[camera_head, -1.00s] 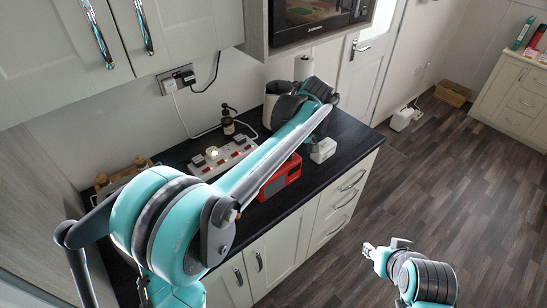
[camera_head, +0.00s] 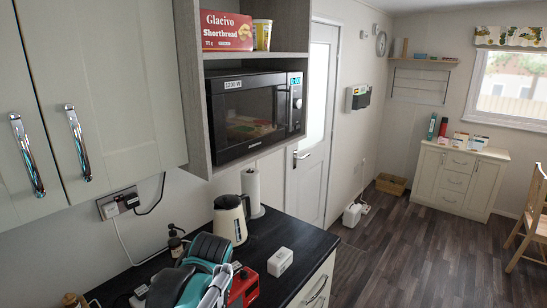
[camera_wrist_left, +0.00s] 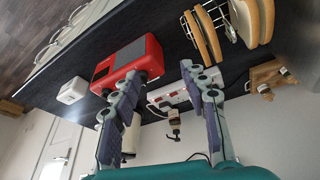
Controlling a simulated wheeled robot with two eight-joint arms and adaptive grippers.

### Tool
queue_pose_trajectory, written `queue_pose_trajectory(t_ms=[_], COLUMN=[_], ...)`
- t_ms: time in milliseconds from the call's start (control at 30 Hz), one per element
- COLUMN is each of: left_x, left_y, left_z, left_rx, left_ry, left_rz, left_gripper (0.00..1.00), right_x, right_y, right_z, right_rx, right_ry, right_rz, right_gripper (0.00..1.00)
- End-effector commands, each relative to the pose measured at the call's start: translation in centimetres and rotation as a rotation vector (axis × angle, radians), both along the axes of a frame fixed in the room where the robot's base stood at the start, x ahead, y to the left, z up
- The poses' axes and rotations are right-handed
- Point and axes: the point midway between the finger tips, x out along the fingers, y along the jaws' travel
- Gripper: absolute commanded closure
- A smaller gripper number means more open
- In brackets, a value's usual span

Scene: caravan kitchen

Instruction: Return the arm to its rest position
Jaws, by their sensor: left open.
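My left arm (camera_head: 195,272) shows at the bottom of the head view, over the black worktop, partly cut off by the lower edge; its fingertips cannot be made out there. In the left wrist view my left gripper (camera_wrist_left: 163,70) is open, with nothing between its two fingers. Its left finger overlaps the red appliance (camera_wrist_left: 128,60) in the picture; whether they touch cannot be told. My right gripper is in neither current view.
The worktop (camera_head: 310,243) holds a kettle (camera_head: 230,218), paper roll (camera_head: 251,190), white box (camera_head: 280,262) and red appliance (camera_head: 244,286). A microwave (camera_head: 255,112) hangs above. Floor (camera_head: 400,250) is open at right.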

Motion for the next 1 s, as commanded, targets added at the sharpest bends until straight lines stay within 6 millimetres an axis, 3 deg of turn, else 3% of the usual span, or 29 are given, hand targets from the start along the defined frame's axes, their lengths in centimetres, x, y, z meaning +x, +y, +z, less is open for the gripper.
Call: queue_pose_trajectory(t_ms=[33,200,400,600,1000], left_x=[-2.1,-7.7,-12.2,-13.8,-13.8], left_y=[0.6,1.5,1.9,1.9,1.9], left_z=[-1.3,-4.9,-9.2,-11.1,-11.1], left_rx=[-0.005,0.005,0.057,0.094,0.098], left_ry=[-0.018,-0.103,-0.203,-0.249,-0.253], left_rz=[-0.061,-0.295,-0.498,-0.583,-0.591], left_gripper=[0.56,0.56,0.56,0.56,0.56], right_x=[0.0,0.0,0.0,0.0,0.0], right_y=[0.0,0.0,0.0,0.0,0.0], right_z=[-1.0,-2.8,-4.3,-4.7,-4.7], right_rx=[0.000,0.000,0.000,0.000,0.000], right_ry=[0.000,0.000,0.000,0.000,0.000], right_rz=[0.000,0.000,0.000,0.000,0.000], right_gripper=[0.60,0.60,0.60,0.60,0.60])
